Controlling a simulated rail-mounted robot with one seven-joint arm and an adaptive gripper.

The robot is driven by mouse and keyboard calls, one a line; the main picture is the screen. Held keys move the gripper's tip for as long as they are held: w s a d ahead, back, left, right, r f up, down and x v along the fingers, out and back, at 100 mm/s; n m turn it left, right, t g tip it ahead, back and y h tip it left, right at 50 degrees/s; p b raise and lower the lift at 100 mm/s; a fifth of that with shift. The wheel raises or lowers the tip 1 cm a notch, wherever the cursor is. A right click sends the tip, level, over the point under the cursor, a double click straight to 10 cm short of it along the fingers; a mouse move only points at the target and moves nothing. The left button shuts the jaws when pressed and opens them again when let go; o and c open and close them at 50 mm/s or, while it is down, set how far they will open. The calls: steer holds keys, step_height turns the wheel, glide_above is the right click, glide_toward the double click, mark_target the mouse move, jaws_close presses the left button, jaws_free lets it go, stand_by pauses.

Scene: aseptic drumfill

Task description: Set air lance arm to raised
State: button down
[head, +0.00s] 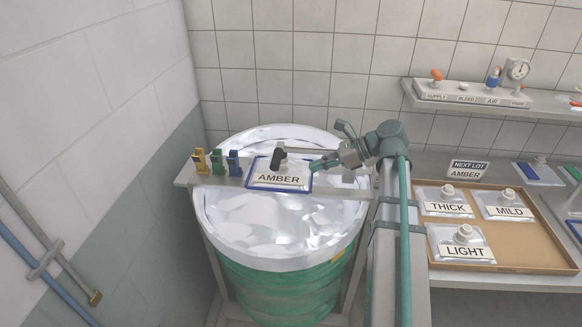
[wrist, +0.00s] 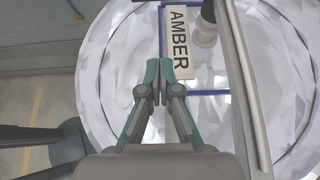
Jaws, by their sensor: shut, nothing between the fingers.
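My gripper (head: 322,164) is shut and empty, at the right end of the AMBER pouch (head: 279,178). In the wrist view its fingertips (wrist: 160,82) are together, over or beside the pouch's edge; contact cannot be told. A black handle-like piece (head: 279,154) stands at the pouch's far edge. In the wrist view a black piece (wrist: 208,11) shows by the pouch's white cap (wrist: 204,34). No part is labelled as the air lance arm, so I cannot tell for sure which it is. A grey pipe (head: 40,232) with a brass-tipped end runs along the left wall.
A brown tray (head: 530,256) with labelled pouches and an AIR valve shelf (head: 470,98) are at right.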

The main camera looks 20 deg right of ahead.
steer(key=shift+a+f, duration=0.1)
steer(key=shift+a, duration=0.05)
steer(key=p+x, duration=0.2)
steer(key=x, duration=0.7)
steer(key=shift+w+a+r+p, duration=0.15)
steer(key=shift+a+r+p, duration=0.1)
steer(key=shift+r+p, duration=0.3)
steer(key=shift+w+a+r+p, duration=0.1)
steer(key=shift+a+r+p, duration=0.2)
steer(key=shift+r, duration=0.4)
steer(key=shift+a+r, duration=0.1)
steer(key=shift+r, duration=0.4)
steer(key=shift+w, duration=0.1)
